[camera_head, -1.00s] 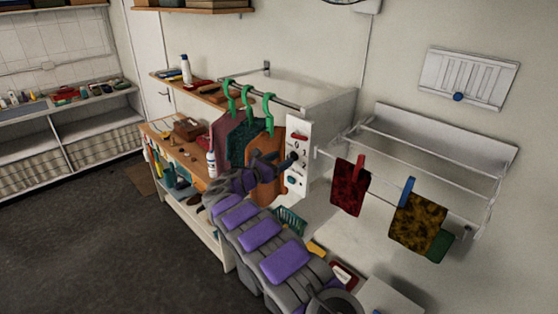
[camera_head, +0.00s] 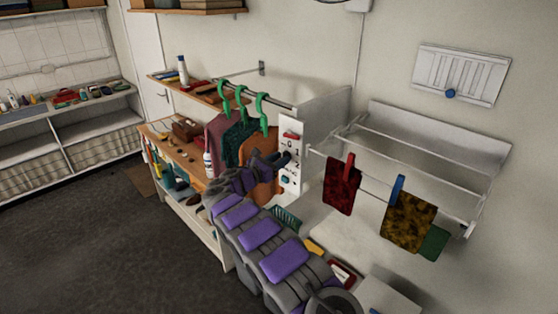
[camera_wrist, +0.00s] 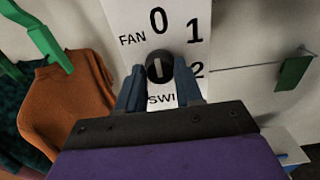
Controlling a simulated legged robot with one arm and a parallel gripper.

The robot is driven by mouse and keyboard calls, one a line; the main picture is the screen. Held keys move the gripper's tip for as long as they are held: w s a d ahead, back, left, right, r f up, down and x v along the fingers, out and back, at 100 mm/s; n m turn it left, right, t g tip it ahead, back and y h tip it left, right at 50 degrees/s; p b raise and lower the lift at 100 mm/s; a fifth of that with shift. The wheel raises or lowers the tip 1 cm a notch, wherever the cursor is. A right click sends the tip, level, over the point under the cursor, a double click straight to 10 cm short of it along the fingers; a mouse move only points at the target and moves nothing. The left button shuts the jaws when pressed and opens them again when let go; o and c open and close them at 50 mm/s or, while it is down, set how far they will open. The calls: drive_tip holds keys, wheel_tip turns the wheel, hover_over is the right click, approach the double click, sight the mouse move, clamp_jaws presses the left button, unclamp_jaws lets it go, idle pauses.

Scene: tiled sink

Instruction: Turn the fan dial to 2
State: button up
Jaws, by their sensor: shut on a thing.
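The fan dial (camera_wrist: 159,68) is a dark round knob with a pale mark that looks close to upright, on a white control panel (camera_wrist: 180,30). The label FAN and a 0 stand above it, a 1 at upper right and a 2 at right. My gripper (camera_wrist: 159,88) has its two blue fingers on either side of the dial and is shut on it. The lower letters "SWI" are partly covered by my gripper. In the head view my gripper (camera_head: 281,160) is at the panel (camera_head: 289,180) and hides the dial.
Clothes on green hangers (camera_head: 242,100) hang close to the left of the panel; an orange one (camera_wrist: 65,105) is beside my gripper. A drying rack (camera_head: 425,165) with red and yellow cloths is at the right. A wooden shelf unit (camera_head: 180,150) stands behind at left.

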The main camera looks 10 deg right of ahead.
drive_tip(key=shift+r, duration=0.1)
drive_tip(key=m+b, duration=0.2)
drive_tip(key=b, duration=0.1)
drive_tip(key=shift+m+b, duration=0.35)
drive_tip(key=shift+m, duration=0.05)
drive_tip(key=m+b, duration=0.5)
drive_tip(key=m, duration=0.2)
drive_tip(key=m+b, duration=0.6)
drive_tip(key=m, duration=0.1)
drive_tip(key=m+b, duration=0.6)
drive_tip(key=m, duration=0.1)
drive_tip(key=shift+d+f, duration=0.2)
drive_tip(key=shift+f, duration=0.15)
drive_tip(key=shift+b, duration=0.3)
